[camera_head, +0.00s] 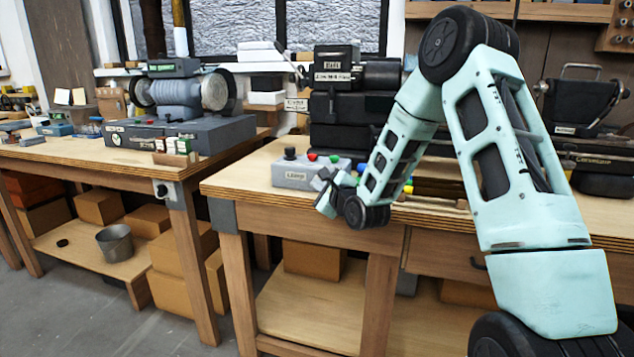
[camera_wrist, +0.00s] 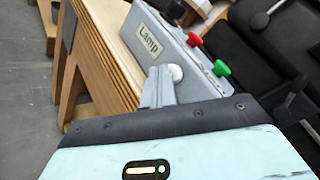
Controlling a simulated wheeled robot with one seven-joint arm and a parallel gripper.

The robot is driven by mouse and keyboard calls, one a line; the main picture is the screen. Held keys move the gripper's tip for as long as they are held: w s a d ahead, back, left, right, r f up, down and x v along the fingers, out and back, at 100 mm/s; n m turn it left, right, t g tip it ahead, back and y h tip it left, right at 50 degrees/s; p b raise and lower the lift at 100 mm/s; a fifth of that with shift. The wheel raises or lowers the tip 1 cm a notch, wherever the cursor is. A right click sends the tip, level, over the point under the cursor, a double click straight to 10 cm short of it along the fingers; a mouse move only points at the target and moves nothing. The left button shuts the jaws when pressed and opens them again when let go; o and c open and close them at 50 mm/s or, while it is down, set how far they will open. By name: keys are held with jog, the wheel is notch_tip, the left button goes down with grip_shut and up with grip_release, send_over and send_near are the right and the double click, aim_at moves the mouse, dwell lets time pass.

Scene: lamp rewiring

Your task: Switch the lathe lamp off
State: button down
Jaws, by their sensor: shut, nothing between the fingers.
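The grey control box (camera_head: 298,175) sits on the right bench near its front edge. In the wrist view its front label reads "Lamp" (camera_wrist: 150,40). A black knob (camera_head: 290,153), a red button (camera_head: 312,157) and a green button (camera_head: 334,159) stand on its top. They also show in the wrist view as the black knob (camera_wrist: 173,8), red button (camera_wrist: 193,39) and green button (camera_wrist: 221,68). My gripper (camera_head: 322,180) is shut and empty at the box's right front. A pale round piece (camera_wrist: 176,73) shows at the fingertips; contact with the box is unclear.
Black machines (camera_head: 350,105) stand behind the box. A grinder-like machine (camera_head: 180,95) is on the left bench (camera_head: 60,150). Thin tools (camera_head: 430,198) lie right of my gripper. A metal bucket (camera_head: 115,242) and cardboard boxes are below. The aisle between the benches is open.

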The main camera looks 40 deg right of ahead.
jog(key=shift+s+a, duration=0.2)
jog(key=shift+a, duration=0.05)
jog(key=s+a, duration=0.3)
jog(key=a, duration=0.1)
jog(key=shift+s+a, duration=0.35)
jog(key=shift+a, duration=0.05)
dwell(0.6)
